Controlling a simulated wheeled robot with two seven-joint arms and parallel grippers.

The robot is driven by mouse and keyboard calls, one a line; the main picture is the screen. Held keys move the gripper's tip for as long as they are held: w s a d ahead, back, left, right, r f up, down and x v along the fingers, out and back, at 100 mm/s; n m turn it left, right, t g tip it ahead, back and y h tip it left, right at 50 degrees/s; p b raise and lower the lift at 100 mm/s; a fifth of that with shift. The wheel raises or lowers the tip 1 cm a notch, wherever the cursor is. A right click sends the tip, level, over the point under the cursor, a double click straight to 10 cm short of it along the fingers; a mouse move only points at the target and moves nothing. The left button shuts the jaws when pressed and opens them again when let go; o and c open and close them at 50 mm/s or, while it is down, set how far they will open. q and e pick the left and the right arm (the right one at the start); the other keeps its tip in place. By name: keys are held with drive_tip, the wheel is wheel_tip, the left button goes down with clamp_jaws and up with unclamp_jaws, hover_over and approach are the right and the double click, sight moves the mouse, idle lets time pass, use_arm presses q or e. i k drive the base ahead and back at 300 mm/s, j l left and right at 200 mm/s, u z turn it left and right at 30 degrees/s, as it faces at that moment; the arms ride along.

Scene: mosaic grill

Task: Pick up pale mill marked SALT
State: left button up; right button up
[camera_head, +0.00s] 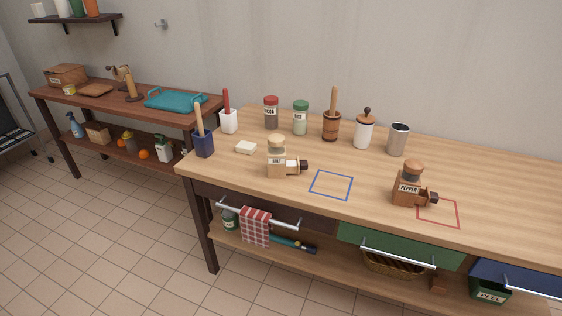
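The pale mill (277,160) stands upright on the wooden table, left of the blue square outline (331,185). Its label is too small to read surely, and a dark-ended crank or knob sticks out to its right. A darker brown mill marked PEPPER (408,187) stands farther right, beside the red square outline (438,212), with a similar dark knob at its right side. Neither of my grippers shows in the head view.
Along the table's back stand a red-capped jar (271,113), a green-capped jar (300,119), a mortar with pestle (331,124), a white canister (363,132) and a metal cup (397,140). A blue holder (203,143) and butter-like block (246,148) are left.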

sight(276, 157)
drive_tip(key=z, duration=0.35)
drive_tip(key=i+j+z, duration=0.15)
drive_tip(key=j+z, duration=0.15)
drive_tip(key=i+j+z, duration=0.1)
drive_tip(key=j+z, duration=0.15)
drive_tip(key=j, duration=0.2)
drive_tip(key=i+j+z, duration=0.1)
drive_tip(key=j+z, duration=0.2)
drive_tip(key=j, duration=0.1)
